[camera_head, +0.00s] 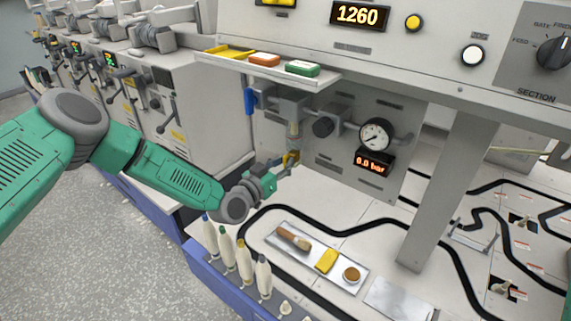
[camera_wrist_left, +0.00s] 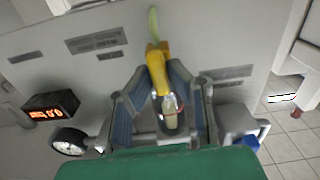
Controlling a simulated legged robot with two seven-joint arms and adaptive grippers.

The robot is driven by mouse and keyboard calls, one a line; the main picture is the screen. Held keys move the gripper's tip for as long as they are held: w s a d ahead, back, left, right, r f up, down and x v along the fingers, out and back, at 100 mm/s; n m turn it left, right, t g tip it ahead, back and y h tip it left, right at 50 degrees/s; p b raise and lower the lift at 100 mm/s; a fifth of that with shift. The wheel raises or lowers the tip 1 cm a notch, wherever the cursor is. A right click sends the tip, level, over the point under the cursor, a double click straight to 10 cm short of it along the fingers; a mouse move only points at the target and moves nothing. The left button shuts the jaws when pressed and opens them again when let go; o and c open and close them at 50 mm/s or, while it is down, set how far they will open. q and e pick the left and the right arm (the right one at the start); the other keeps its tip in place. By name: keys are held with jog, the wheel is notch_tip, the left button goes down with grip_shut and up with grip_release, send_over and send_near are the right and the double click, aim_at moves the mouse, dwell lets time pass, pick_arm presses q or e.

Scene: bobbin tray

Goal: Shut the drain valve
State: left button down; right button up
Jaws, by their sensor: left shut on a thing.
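The drain valve's yellow lever (camera_head: 292,157) sits low on the grey panel, under the small clear bowl (camera_head: 294,130). My left gripper (camera_head: 288,167) is at the lever, its fingers closed around it. In the left wrist view the yellow lever (camera_wrist_left: 157,68) shows between the two finger pads of my left gripper (camera_wrist_left: 160,82), with the clear bowl (camera_wrist_left: 170,108) behind. A pale yellow-green tube (camera_wrist_left: 153,22) extends past the lever. The gripper hides part of the valve body. My right gripper is in neither view.
A blue handle (camera_head: 250,101) hangs left of the bowl. A round gauge (camera_head: 376,134) and a display (camera_head: 373,163) reading 0.0 bar are to the right. A grey post (camera_head: 440,190) stands right.

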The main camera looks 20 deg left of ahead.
pick_arm(q)
jog(key=shift+w+a+n+b, duration=0.15)
jog(key=shift+a+n+b, duration=0.1)
jog(key=shift+n+b, duration=0.6)
jog(key=n+b, duration=0.2)
jog(key=n, duration=0.1)
jog(key=shift+n, duration=0.35)
jog(key=n+b, duration=0.2)
jog(key=n, duration=0.1)
jog(key=shift+f+n, duration=0.1)
jog(key=shift+n, duration=0.2)
jog(key=shift+a+n+b, duration=0.15)
jog(key=shift+n+b, duration=2.8)
jog(key=shift+n, duration=1.25)
